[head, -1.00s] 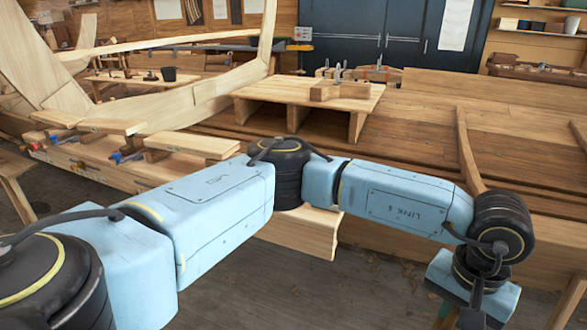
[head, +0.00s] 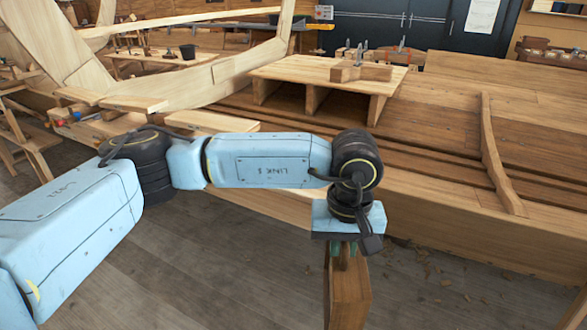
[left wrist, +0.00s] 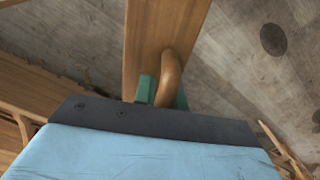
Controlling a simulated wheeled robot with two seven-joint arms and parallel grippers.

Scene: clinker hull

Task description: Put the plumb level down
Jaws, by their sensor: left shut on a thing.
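The plumb level (head: 350,292) is a long wooden board hanging below my left gripper (head: 344,248) in the head view, its lower end cut off by the frame edge. In the left wrist view the board (left wrist: 160,32) runs up out of the frame, with a rounded wooden handle (left wrist: 171,74) on it. The green fingers of my left gripper (left wrist: 163,93) are shut around this handle. The level appears to hang clear above the floor, in front of the hull's side. My right gripper is in no view.
The planked hull (head: 450,120) fills the middle and right. A low wooden stand (head: 285,72) with a clamped block (head: 360,72) rests on it. The wooden floor (head: 230,270) in front is mostly bare, with shavings (head: 440,272) at right.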

